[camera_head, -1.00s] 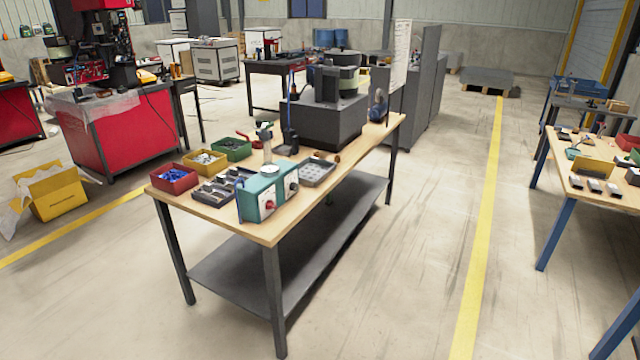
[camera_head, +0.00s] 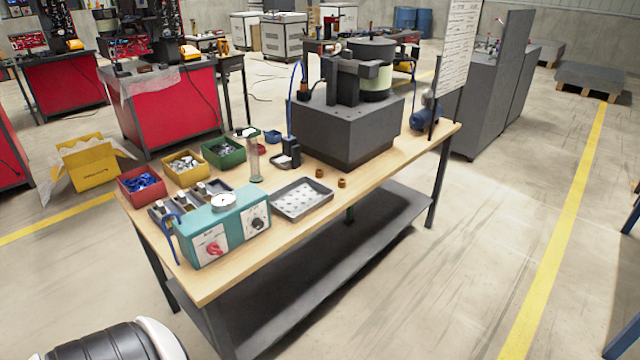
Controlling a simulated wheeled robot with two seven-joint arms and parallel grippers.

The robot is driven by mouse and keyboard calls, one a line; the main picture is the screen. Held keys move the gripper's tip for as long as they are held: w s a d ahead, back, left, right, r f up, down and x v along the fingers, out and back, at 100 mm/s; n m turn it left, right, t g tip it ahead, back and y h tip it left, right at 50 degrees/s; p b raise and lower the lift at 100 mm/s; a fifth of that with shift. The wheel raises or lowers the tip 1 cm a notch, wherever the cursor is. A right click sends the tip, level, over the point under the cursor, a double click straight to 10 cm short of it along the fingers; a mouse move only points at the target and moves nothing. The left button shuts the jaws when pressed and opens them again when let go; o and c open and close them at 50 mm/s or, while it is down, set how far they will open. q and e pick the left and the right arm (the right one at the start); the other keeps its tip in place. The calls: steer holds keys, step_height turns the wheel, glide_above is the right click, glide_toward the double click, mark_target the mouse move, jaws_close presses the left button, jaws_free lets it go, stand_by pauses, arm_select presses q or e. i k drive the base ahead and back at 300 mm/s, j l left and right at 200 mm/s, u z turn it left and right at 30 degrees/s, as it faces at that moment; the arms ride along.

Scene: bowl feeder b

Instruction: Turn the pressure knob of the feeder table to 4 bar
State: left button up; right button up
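The feeder table (camera_head: 205,286) is a wooden-topped bench with dark legs and a lower shelf. On its near end stands a teal control box (camera_head: 228,224). A round white gauge (camera_head: 223,201) sits on top. The knob settings and the gauge reading are too small to read, and I cannot tell which knob sets pressure. Neither gripper is in view.
The dark bowl feeder (camera_head: 345,125) stands at the table's far part. A grey tray (camera_head: 302,211), clear cylinder (camera_head: 254,160) and several coloured bins, including a red bin (camera_head: 158,189), are near the box. A yellow carton (camera_head: 88,170) is on the floor left. Floor right of the table is clear.

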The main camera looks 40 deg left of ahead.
mark_target(257, 223)
steer(key=i+l+u, duration=0.1)
steer(key=i+u, duration=0.3)
steer(key=i, duration=0.15)
steer(key=i+l+u, duration=0.3)
steer(key=i+u, duration=0.15)
steer(key=i, duration=0.1)
